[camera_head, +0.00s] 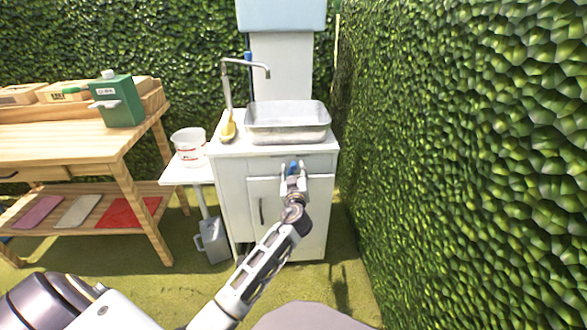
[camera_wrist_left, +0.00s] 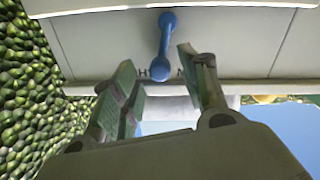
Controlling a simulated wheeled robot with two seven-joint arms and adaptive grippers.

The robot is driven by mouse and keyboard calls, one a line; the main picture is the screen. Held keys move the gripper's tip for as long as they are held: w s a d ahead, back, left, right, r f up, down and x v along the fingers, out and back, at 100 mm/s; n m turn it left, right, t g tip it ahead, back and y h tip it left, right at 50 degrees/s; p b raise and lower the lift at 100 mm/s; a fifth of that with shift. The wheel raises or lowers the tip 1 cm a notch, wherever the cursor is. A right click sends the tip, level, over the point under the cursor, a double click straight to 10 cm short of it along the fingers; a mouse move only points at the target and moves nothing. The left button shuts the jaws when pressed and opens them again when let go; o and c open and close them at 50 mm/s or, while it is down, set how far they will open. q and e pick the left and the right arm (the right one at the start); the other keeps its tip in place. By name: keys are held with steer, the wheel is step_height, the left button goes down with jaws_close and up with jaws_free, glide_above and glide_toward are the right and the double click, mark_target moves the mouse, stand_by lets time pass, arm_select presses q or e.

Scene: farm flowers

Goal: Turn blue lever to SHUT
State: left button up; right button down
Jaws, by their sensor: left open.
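The blue lever (camera_head: 293,166) is on the upper front panel of the white sink cabinet (camera_head: 262,166), below the metal basin. In the left wrist view the blue lever (camera_wrist_left: 166,45) is a bar with rounded ends, standing almost vertical in the picture. Parts of dark lettering show beside its lower end, mostly hidden. My left gripper (camera_head: 293,178) is in front of the panel, its fingers on either side of the lever. In the wrist view the left gripper (camera_wrist_left: 157,70) is open, with gaps between fingers and lever. My right gripper is not in view.
A metal basin (camera_head: 288,135) and a tap (camera_head: 228,82) are on the cabinet top. A hedge wall (camera_head: 460,160) rises close on the right. A white bucket (camera_head: 189,146) stands on a side shelf at left, beside a wooden workbench (camera_head: 75,142). A grey watering can (camera_head: 213,240) is on the grass.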

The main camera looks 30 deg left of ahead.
mark_target(293, 168)
arm_select(q)
steer(key=shift+x, duration=1.7)
